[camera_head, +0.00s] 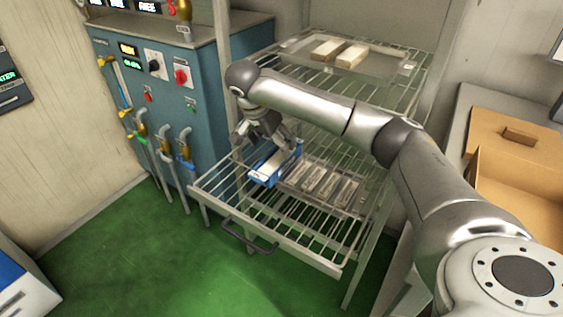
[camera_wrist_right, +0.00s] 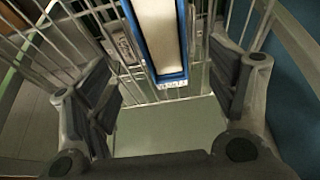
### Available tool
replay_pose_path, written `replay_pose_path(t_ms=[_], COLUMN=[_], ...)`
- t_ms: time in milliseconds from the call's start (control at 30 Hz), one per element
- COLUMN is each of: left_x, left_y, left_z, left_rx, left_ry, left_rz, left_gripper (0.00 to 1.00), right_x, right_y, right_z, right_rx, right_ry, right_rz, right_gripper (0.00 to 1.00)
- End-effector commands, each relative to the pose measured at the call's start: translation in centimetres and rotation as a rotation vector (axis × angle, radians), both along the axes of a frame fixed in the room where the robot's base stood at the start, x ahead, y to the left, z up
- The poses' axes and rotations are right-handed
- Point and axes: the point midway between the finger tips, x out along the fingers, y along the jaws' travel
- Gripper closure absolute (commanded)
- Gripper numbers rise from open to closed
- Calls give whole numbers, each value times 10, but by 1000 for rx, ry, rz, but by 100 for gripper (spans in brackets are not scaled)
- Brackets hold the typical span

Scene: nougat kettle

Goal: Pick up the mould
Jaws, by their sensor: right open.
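A blue mould (camera_head: 276,164) with a pale filling lies on the pulled-out wire shelf (camera_head: 296,238). In the right wrist view the same mould (camera_wrist_right: 186,42) runs lengthwise between the finger pads, with its near end toward the palm. My right gripper (camera_head: 270,143) is above the mould, reaching in from the right of the head view. Its fingers (camera_wrist_right: 166,82) are open, one on each side of the mould, with gaps showing. It holds nothing. Part of the mould's far end is hidden by the gripper in the head view. My left gripper is not in view.
Several metal moulds (camera_head: 321,180) lie right of the blue one on the same shelf. An upper shelf holds a tray with two pale blocks (camera_head: 327,49). A blue control cabinet (camera_head: 208,83) with hoses stands close on the left. The green floor (camera_head: 150,255) in front is clear.

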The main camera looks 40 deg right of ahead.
Motion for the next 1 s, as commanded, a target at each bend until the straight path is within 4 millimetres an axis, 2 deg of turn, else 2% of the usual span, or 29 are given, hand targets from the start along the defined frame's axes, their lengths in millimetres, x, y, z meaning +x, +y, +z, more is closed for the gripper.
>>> replay_pose_path(t_ms=[100,367,633,833,1000], left_x=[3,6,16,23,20], left_y=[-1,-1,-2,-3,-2], left_z=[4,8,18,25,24], left_rx=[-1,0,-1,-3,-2], left_ry=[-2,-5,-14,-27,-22], left_rz=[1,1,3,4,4], left_gripper=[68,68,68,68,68], right_x=[2,6,13,14,14], right_y=[-6,-11,-22,-23,-23], right_z=[-17,-33,-69,-73,-73], right_rx=[3,4,4,4,4], right_ry=[2,0,1,-2,-3], right_rz=[-1,-1,-2,2,1], right_gripper=[21,21,21,21,21])
